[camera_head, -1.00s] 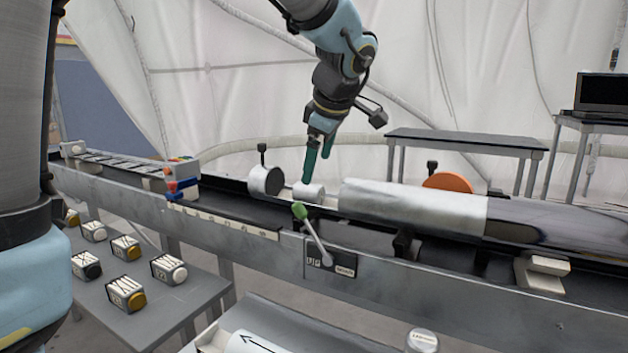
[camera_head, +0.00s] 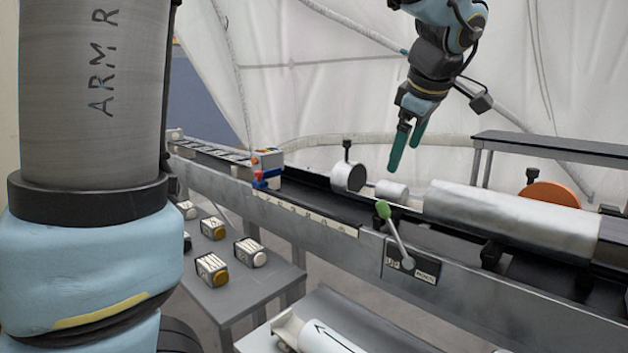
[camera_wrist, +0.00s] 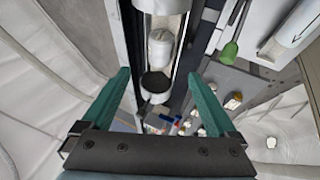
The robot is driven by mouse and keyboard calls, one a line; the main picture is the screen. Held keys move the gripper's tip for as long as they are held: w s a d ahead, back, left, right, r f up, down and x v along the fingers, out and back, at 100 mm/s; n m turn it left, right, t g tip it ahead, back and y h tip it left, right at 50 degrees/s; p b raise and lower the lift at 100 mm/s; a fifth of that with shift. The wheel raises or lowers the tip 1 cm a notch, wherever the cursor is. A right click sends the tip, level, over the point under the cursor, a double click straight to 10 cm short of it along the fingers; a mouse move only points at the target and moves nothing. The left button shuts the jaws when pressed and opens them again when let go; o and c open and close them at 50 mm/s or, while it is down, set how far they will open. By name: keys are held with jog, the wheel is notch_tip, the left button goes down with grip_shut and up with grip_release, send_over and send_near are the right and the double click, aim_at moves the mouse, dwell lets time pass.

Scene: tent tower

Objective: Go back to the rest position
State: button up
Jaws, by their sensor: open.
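My gripper (camera_head: 408,148) has green fingers and hangs above the long rail bench, pointing down. In the wrist view my gripper (camera_wrist: 165,95) shows its two fingers spread wide with nothing between them. Below it a short white cylinder (camera_head: 391,190) lies in the trough, apart from the fingers. A dark-faced white cylinder (camera_head: 347,177) with a black knob sits to its left, and it also shows in the wrist view (camera_wrist: 155,84). A long white cylinder (camera_head: 505,216) lies to the right.
A green-knobbed lever (camera_head: 384,210) rises from the bench's front. An orange disc (camera_head: 552,196) stands behind the trough. A low table (camera_head: 232,292) holds several small boxes at lower left. A dark table (camera_head: 550,147) stands behind. The air above the bench is free around my gripper.

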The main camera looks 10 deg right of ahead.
jog(key=w+a+f+m+g+p, duration=0.1)
jog(key=a+f+m+g+p, duration=0.25)
jog(key=a, duration=0.85)
jog(key=a+f+m+g+p, duration=0.1)
jog(key=a+f+m+p, duration=0.35)
jog(key=a, duration=0.65)
jog(key=s+a+f+m+p, duration=0.1)
jog(key=s+a+f, duration=0.3)
jog(key=a, duration=0.4)
jog(key=shift+s+a+m+p, duration=0.35)
jog(key=shift+s+p, duration=0.1)
jog(key=shift+p, duration=0.4)
